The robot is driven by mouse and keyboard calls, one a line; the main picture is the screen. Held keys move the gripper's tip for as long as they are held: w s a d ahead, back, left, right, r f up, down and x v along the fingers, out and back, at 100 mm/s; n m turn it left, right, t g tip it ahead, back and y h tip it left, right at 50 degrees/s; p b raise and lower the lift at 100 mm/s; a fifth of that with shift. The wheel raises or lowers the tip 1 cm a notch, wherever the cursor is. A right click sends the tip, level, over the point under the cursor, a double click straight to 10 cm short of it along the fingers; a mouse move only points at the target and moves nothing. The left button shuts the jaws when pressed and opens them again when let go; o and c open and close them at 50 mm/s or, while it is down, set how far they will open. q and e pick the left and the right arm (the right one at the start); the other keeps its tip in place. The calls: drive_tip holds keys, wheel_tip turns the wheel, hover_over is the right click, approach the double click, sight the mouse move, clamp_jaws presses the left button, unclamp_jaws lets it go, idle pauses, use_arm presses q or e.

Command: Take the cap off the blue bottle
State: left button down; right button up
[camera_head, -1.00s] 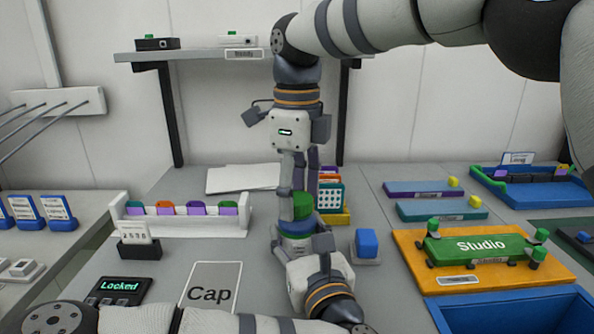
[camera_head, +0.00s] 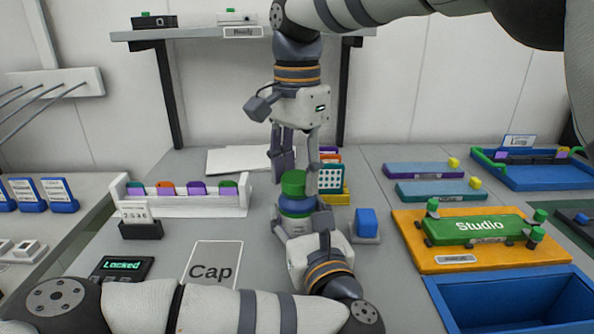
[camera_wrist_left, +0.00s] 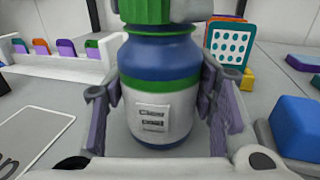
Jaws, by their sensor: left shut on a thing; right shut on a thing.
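The blue bottle (camera_head: 297,207) stands upright on the table, with a green cap (camera_head: 293,184) on top. In the left wrist view the bottle (camera_wrist_left: 160,65) has blue, green and white bands and a small label. My left gripper (camera_head: 300,220) is shut on the bottle's body, one finger on each side. My right gripper (camera_head: 296,172) reaches down from above and is shut on the cap. The cap (camera_wrist_left: 145,10) looks seated on the bottle in the left wrist view, with a right finger beside it. A grey pad marked Cap (camera_head: 212,265) lies bare to the left.
A blue block on a grey base (camera_head: 366,223) stands close right of the bottle. A teal dotted card (camera_head: 331,177) stands behind it. A white rack (camera_head: 190,205) stands at left.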

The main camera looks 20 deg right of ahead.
drive_tip(key=n, duration=0.7)
drive_tip(key=shift+n, duration=0.3)
drive_tip(key=n, duration=2.2)
drive_tip(key=shift+n, duration=0.3)
drive_tip(key=n, duration=0.6)
drive_tip(key=shift+r+n, duration=0.1)
drive_tip(key=shift+n, duration=0.2)
drive_tip(key=n, duration=0.4)
